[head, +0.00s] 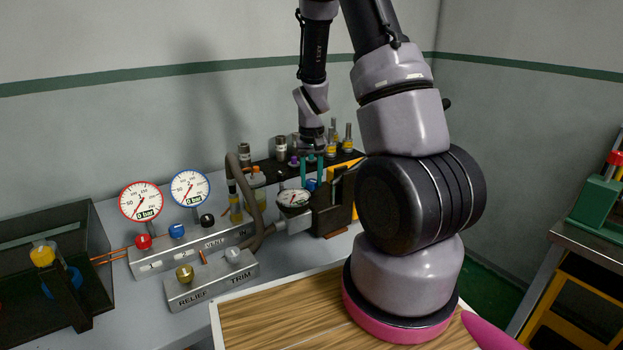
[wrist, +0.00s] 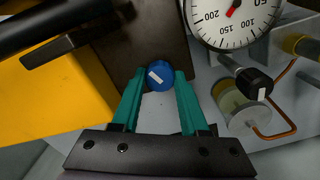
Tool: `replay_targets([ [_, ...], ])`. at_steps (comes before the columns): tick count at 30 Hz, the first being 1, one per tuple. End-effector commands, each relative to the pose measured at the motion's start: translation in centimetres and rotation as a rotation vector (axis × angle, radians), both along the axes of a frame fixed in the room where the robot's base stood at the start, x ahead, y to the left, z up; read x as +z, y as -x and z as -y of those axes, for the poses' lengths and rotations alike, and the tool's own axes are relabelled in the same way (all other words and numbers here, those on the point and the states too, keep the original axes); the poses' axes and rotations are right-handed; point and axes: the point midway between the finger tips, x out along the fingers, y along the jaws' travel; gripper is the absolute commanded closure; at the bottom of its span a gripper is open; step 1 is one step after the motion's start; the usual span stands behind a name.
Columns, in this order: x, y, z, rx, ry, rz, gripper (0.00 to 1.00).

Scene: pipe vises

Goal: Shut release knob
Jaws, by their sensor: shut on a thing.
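A round blue knob (wrist: 160,75) with a white pointer mark sits on the dark block (wrist: 140,50) in the wrist view. No label on it can be read, but it is the knob at my gripper. The white mark lies slanted. My gripper (wrist: 160,80) has its two teal fingers closed on the knob's left and right sides. In the head view my gripper (head: 307,170) reaches down at the back of the bench, and the blue knob (head: 311,185) shows just below the fingertips.
A white-faced gauge (wrist: 235,18) and a black knob (wrist: 256,82) are close to the right of my fingers. A yellow panel (wrist: 55,95) is on the left. In the head view, the RELIEF/TRIM block (head: 210,283) and a wooden board (head: 285,320) lie in front.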

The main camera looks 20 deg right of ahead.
Motion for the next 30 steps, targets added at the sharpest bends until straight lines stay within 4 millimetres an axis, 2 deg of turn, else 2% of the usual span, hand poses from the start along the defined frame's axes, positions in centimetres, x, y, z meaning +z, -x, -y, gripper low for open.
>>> replay_targets([
  [9,0.09,-0.15,0.00,-0.269,0.000,0.004,1.00],
  [15,0.10,-0.17,-0.01,-0.389,0.000,0.004,1.00],
  [30,0.11,-0.19,0.00,-0.496,-0.001,0.004,1.00],
])
